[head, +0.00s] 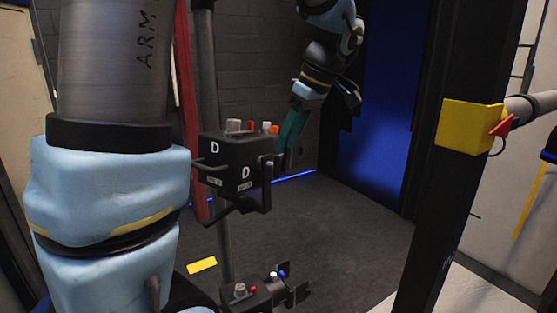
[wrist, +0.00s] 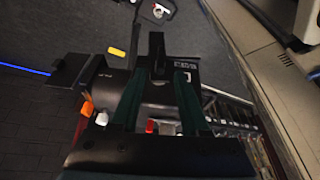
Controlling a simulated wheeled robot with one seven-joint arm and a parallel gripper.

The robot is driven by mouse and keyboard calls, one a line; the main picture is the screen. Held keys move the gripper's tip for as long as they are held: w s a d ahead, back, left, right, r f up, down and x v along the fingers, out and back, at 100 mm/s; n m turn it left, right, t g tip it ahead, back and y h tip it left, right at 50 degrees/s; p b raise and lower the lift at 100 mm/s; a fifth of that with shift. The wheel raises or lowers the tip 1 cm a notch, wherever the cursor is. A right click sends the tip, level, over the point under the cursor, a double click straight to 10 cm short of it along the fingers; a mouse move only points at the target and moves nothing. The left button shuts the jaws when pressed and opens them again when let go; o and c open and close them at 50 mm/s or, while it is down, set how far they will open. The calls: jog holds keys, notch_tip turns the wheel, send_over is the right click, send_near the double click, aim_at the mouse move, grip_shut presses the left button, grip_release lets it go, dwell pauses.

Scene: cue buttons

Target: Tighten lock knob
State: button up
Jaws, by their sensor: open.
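A black control box (head: 228,176) marked with white D letters is mounted on a grey pole. Its top carries a grey knob (head: 233,125), a red button and an orange knob (head: 274,130). The orange knob also shows in the wrist view (wrist: 87,108). A black bracket (head: 266,188) hangs at the box's right side; I cannot tell which part is the lock knob. My gripper (head: 285,158) is beside the box's right end in the head view, teal fingers pointing down. In the wrist view my gripper (wrist: 158,82) is open, its fingers on either side of a black upright part (wrist: 157,48). Contact is unclear.
A second box (head: 252,292) with knobs sits lower on the pole. A dark post with a yellow band (head: 468,128) stands to the right. A red upright (head: 186,100) is behind the pole. Open floor (head: 340,225) lies to the right of the boxes.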

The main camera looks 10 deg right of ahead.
aim_at(277, 178)
jog(key=p+x, duration=0.1)
jog(key=x, duration=0.5)
jog(key=shift+w+a+f, duration=0.1)
jog(key=shift+a+f, duration=0.15)
jog(key=shift+f, duration=0.1)
grip_shut()
